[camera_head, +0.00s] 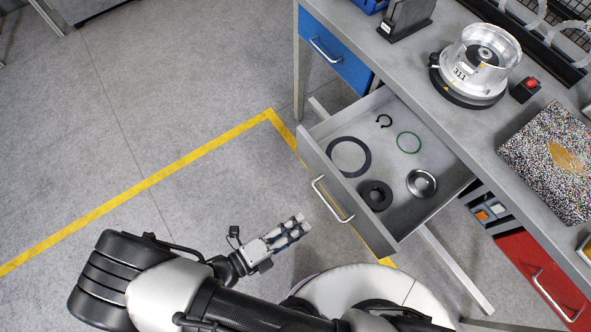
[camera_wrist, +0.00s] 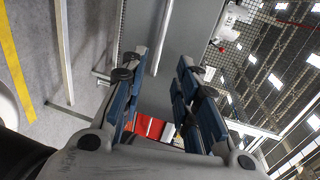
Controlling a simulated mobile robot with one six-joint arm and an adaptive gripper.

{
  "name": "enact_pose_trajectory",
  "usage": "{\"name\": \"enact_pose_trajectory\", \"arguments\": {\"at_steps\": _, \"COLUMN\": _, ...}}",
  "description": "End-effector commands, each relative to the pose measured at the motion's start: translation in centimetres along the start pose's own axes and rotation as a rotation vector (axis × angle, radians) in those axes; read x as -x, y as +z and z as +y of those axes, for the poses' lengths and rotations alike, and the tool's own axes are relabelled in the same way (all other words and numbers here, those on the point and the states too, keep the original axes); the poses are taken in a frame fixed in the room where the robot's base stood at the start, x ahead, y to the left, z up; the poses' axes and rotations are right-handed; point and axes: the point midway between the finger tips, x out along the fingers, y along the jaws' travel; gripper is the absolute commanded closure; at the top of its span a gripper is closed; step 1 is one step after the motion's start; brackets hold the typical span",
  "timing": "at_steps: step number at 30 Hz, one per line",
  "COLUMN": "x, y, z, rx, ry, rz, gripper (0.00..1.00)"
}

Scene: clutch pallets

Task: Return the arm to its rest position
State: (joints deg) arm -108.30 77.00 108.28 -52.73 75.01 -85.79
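My gripper (camera_head: 300,225) is at the end of my arm, in front of the open drawer (camera_head: 326,190) and to the left of its handle in the head view. It is apart from the drawer and over the grey floor. The wrist view shows its two blue-padded fingers (camera_wrist: 157,80) spread with a clear gap and nothing between them. My arm reaches in from the bottom of the head view, with its elbow at the lower left.
A silver housing (camera_head: 482,52) stands on the workbench (camera_head: 462,122). Floor at left is clear.

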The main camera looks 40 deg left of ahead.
Motion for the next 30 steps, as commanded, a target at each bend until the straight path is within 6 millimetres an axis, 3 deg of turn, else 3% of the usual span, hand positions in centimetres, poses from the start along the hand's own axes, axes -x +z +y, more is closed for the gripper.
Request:
{"name": "enact_pose_trajectory", "arguments": {"at_steps": 11, "x": -0.1, "y": 0.0, "z": 0.0, "rx": -0.001, "ry": 0.0, "rz": 0.001, "gripper": 0.72}}
{"name": "enact_pose_trajectory", "arguments": {"at_steps": 15, "x": -0.4, "y": 0.3, "z": -1.3, "rx": -0.073, "ry": 0.026, "rz": 0.058, "gripper": 0.72}}
{"name": "enact_pose_trajectory", "arguments": {"at_steps": 17, "x": -0.8, "y": 0.5, "z": -2.6, "rx": -0.155, "ry": 0.052, "rz": 0.123, "gripper": 0.72}}
{"name": "enact_pose_trajectory", "arguments": {"at_steps": 22, "x": -3.2, "y": 0.7, "z": -8.5, "rx": -0.532, "ry": 0.132, "rz": 0.417, "gripper": 0.72}}
{"name": "enact_pose_trajectory", "arguments": {"at_steps": 30, "x": -7.7, "y": -2.2, "z": -18.1, "rx": -1.217, "ry": 0.123, "rz": 0.933, "gripper": 0.72}}
